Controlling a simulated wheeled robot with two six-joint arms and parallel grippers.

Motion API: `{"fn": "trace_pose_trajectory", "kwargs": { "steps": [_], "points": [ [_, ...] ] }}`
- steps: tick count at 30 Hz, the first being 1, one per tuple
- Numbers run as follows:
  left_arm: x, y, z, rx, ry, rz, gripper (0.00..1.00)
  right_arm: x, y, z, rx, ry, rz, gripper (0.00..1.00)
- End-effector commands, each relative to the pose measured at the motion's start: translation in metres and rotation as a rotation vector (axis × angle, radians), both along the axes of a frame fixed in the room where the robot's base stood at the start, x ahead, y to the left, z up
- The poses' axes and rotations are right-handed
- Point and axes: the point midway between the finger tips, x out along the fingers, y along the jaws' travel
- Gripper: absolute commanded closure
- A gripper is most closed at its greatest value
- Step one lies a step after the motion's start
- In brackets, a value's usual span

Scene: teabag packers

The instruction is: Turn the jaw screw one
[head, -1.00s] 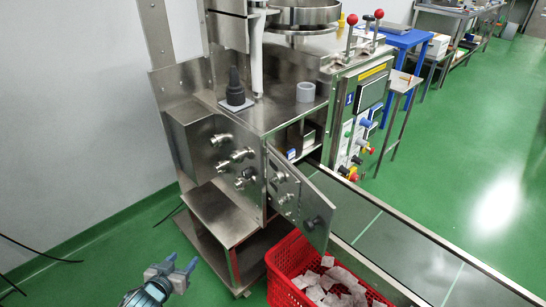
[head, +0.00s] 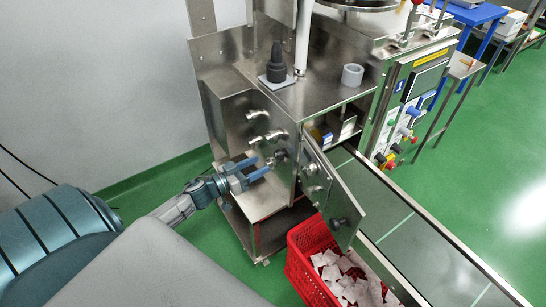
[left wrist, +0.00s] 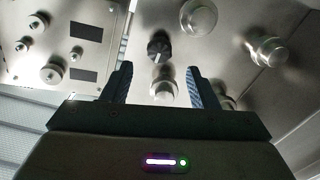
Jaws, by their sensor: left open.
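The steel machine's front panel (head: 236,130) carries several round metal knobs and one dark knob. The dark knob, which looks like the jaw screw (left wrist: 158,48), sits between metal knobs in the left wrist view; it also shows small in the head view (head: 281,156). My left gripper (head: 256,168) is open and empty, close in front of the panel, pointing at the knobs. In the left wrist view its fingers (left wrist: 158,78) stand apart, with the dark knob just beyond and between their tips. A metal knob (left wrist: 163,92) shows between the fingers. My right gripper is not in view.
An opened steel door (head: 331,195) with knobs stands right of the panel. A red crate (head: 300,270) of teabags is below it, beside the conveyor (head: 385,205). A black cone-shaped part (head: 276,64) and a white ring (head: 352,75) stand on the machine's top.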

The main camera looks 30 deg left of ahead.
Motion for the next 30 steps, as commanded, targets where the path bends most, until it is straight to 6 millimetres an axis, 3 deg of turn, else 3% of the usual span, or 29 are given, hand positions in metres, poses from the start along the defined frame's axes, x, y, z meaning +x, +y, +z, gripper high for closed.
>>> {"fn": "trace_pose_trajectory", "kwargs": {
  "steps": [6,12,23,24,30],
  "points": [
    [0.033,-0.014,0.003,-0.003,-0.002,0.001,0.47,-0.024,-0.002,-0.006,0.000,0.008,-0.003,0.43],
    [0.052,-0.022,0.002,-0.002,-0.001,0.001,0.47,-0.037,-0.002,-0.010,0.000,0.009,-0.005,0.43],
    [0.057,-0.024,0.000,-0.001,0.001,0.000,0.47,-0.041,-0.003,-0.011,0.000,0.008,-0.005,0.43],
    [0.057,-0.024,0.000,0.000,0.001,0.000,0.48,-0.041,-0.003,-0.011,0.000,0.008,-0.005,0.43],
    [0.057,-0.024,0.000,0.000,0.001,0.000,0.88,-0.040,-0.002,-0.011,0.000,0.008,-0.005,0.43]
  ]
}}
